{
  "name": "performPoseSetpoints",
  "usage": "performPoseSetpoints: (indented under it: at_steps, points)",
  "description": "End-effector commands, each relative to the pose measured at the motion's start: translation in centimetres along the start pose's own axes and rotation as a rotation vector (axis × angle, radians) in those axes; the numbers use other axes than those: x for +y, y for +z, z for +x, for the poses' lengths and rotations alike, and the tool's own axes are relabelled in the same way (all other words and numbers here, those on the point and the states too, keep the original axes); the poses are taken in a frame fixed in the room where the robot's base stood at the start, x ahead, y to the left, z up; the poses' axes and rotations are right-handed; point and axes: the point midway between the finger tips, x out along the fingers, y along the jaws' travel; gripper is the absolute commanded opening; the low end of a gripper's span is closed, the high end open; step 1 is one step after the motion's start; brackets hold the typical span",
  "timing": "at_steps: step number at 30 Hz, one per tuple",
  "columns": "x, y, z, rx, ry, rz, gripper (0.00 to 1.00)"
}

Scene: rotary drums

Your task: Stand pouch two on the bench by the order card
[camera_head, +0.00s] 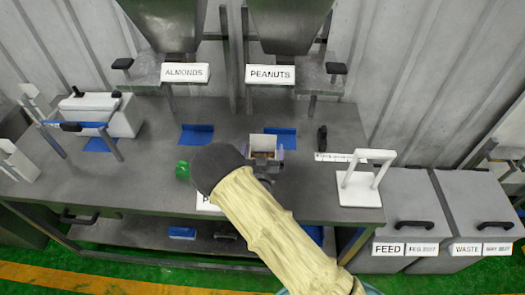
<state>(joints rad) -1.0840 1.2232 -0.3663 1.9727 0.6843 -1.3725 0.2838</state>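A small open-topped pouch (263,143) with brown contents stands upright at mid-bench in the head view. My gripper (265,165) is at its near side, with grey finger parts on both sides of it, and looks shut on it. The pouch's lower part is hidden by the gripper, so I cannot tell if it touches the bench (350,120). A white card with small print (333,157) lies right of the pouch. Another white label starting with "P" (207,203) at the front edge is partly hidden by my arm. I cannot tell which is the order card.
Hoppers labelled ALMONDS (185,72) and PEANUTS (270,74) hang over the back. Blue pads (196,134), a green object (183,170), a white frame stand (362,182) and a white sealer-like box (100,112) are on the bench. FEED (405,205) and WASTE (480,205) bins stand right.

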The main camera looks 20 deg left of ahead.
Motion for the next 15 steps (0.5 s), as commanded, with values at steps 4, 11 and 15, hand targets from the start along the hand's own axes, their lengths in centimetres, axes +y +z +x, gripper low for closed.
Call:
performPoseSetpoints:
  at_steps: [4,11,15]
  points:
    - [0.0,-0.1,0.0,0.000,0.000,0.000,1.00]
    - [-0.1,0.0,-1.6,-0.001,-0.001,0.001,1.00]
    - [-0.1,0.1,-3.9,-0.001,-0.001,0.000,1.00]
